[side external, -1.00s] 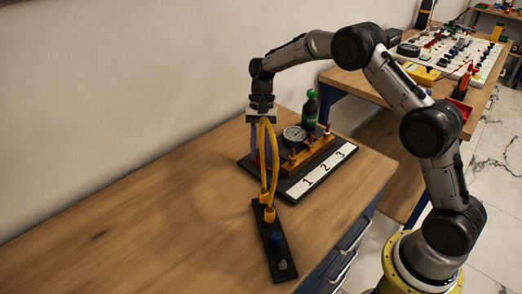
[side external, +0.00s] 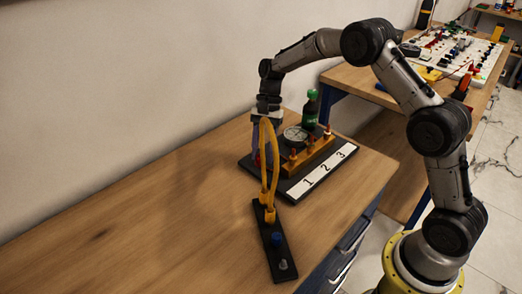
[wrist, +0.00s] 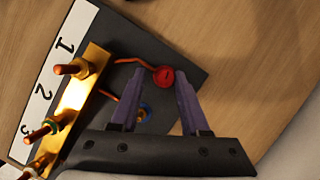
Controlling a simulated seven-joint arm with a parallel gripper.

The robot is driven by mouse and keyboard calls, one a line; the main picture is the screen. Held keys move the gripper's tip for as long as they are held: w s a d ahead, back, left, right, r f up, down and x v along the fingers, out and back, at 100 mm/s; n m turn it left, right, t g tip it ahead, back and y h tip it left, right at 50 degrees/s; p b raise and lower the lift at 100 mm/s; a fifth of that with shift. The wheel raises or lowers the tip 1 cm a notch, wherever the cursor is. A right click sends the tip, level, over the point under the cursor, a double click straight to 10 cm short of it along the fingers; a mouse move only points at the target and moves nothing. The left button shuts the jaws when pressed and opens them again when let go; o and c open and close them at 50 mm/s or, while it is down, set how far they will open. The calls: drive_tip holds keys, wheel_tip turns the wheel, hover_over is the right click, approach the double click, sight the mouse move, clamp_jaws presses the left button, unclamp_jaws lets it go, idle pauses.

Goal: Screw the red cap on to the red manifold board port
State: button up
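The red cap (wrist: 165,76) shows in the wrist view on the far part of the black board (wrist: 150,45), with an orange tether running to it. My gripper (wrist: 158,78) has two purple fingers spread on either side of the cap. The cap is close to the right finger, with a gap to the left one. In the side view my gripper (side external: 262,160) points down at the board's left end, partly behind the yellow hoses. The brass manifold (wrist: 85,85) carries several ports beside labels 1, 2 and 3. Which port is the red one is unclear.
A gauge (side external: 295,134) and green bottle (side external: 310,108) stand by the manifold. Yellow hoses (side external: 270,165) rise in front of my gripper from a small black block (side external: 279,250). The table's left is clear.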

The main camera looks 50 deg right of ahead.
drive_tip(key=o, duration=0.6)
drive_tip(key=shift+w+a, duration=0.1)
drive_tip(key=shift+w, duration=0.05)
drive_tip(key=shift+c, duration=0.2)
drive_tip(key=shift+r, duration=0.15)
